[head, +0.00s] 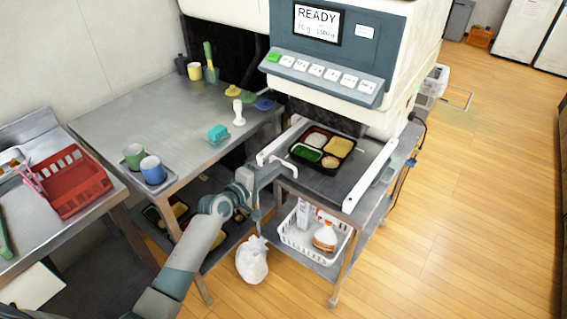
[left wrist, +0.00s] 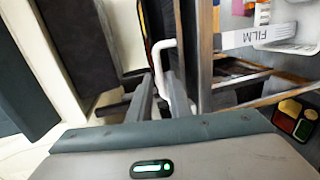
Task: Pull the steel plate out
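The steel plate (head: 338,187) lies flat under the machine, between white side rails, with its front part showing. A black bento tray (head: 322,149) with several filled compartments sits on it. A white handle (head: 285,167) is at the plate's front left. My left gripper (head: 272,172) is at this handle. In the left wrist view its two fingers (left wrist: 160,95) are close together, with the white handle (left wrist: 158,55) between them. They look shut on it, though the contact is partly hidden. My right gripper is not in view.
The machine's panel (head: 325,72) reads READY above the plate. A white basket (head: 315,238) with bottles stands on the shelf below. A white bag (head: 252,260) lies on the floor. The left table (head: 165,115) holds cups and small items.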

